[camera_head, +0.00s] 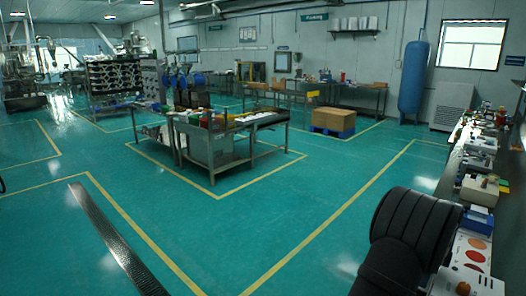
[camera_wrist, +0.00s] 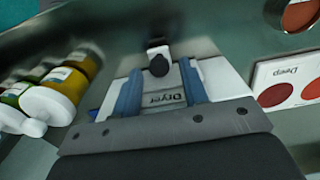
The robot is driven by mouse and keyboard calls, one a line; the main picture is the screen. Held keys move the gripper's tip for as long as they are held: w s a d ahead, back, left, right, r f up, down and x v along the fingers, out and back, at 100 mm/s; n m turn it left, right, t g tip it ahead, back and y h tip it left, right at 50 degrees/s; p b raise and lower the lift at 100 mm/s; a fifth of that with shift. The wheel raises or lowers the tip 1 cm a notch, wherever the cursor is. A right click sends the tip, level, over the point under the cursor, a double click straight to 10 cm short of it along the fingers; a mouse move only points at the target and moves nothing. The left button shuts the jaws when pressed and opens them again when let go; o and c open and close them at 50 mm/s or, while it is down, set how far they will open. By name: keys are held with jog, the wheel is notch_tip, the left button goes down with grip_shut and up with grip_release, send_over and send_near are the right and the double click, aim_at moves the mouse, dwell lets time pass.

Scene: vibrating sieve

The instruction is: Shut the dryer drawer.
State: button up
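The dryer shows in the wrist view as a white box (camera_wrist: 215,77) with a grey label reading "Dryer" (camera_wrist: 163,99) and a dark rounded knob (camera_wrist: 158,64) beyond the label. My gripper (camera_wrist: 158,80) reaches over it from the bottom of the wrist view. Two blue finger-like parts stand apart on either side of the label, with nothing seen held between them. I cannot tell whether they touch the dryer. How far the drawer stands out is not clear, as my gripper's grey plate and dark body hide the near part. In the head view my gripper is not seen.
A white card with red discs (camera_wrist: 287,82) lies on the right. The head view shows a crowded counter (camera_head: 508,205) along the right, and a steel table (camera_head: 215,160) across open green floor.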

jog(key=shift+r, duration=2.65)
notch_tip(320, 180, down, 8)
jog(key=shift+r, duration=0.15)
jog(key=shift+w+a, duration=0.1)
jog(key=shift+w, duration=0.05)
jog(key=shift+w+a, duration=0.15)
